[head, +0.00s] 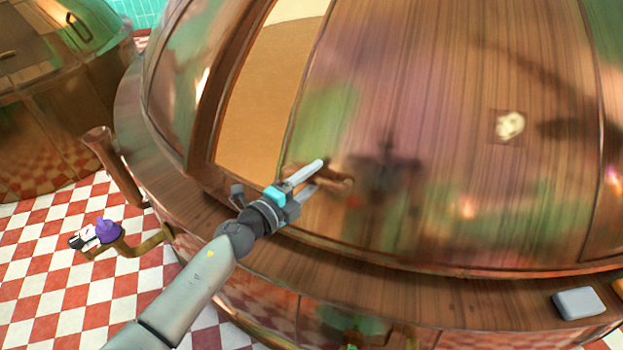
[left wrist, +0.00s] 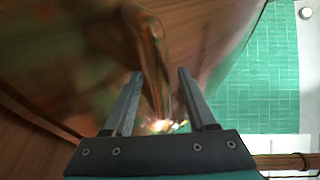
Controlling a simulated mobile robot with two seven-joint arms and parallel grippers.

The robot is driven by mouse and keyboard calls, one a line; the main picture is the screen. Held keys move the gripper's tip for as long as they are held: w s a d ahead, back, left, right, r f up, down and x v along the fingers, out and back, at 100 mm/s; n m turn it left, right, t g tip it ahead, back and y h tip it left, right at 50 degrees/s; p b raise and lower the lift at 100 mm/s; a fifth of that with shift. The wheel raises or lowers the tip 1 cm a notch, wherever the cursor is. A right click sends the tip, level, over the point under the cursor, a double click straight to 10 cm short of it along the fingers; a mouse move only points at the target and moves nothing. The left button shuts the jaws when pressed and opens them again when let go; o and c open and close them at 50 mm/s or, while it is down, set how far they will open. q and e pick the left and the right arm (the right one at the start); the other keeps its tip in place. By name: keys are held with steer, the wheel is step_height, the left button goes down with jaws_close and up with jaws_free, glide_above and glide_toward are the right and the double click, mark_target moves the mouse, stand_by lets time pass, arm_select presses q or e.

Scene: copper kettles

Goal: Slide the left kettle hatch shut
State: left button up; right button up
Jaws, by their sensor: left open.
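The large copper kettle (head: 180,70) in front of me has a sliding hatch (head: 420,120). The hatch stands partly open, with an opening on its left side through which a tan-orange content (head: 262,100) shows. A copper handle (head: 341,182) sits at the hatch's lower left. My left gripper (head: 315,175) is open at this handle. In the left wrist view the handle (left wrist: 155,65) runs between the two spread fingers (left wrist: 160,74). I cannot tell whether either finger touches it. My right gripper is in neither view.
A second copper kettle (head: 40,110) stands at the upper left. A wooden ledge (head: 400,285) rings the near kettle. A purple-topped tap (head: 107,230) sticks out at its left. A grey block (head: 579,303) lies at the lower right. The floor (head: 50,260) is red-and-white checked.

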arm_select(q)
steer(key=shift+c, duration=0.3)
jaws_close()
stand_by(1.1)
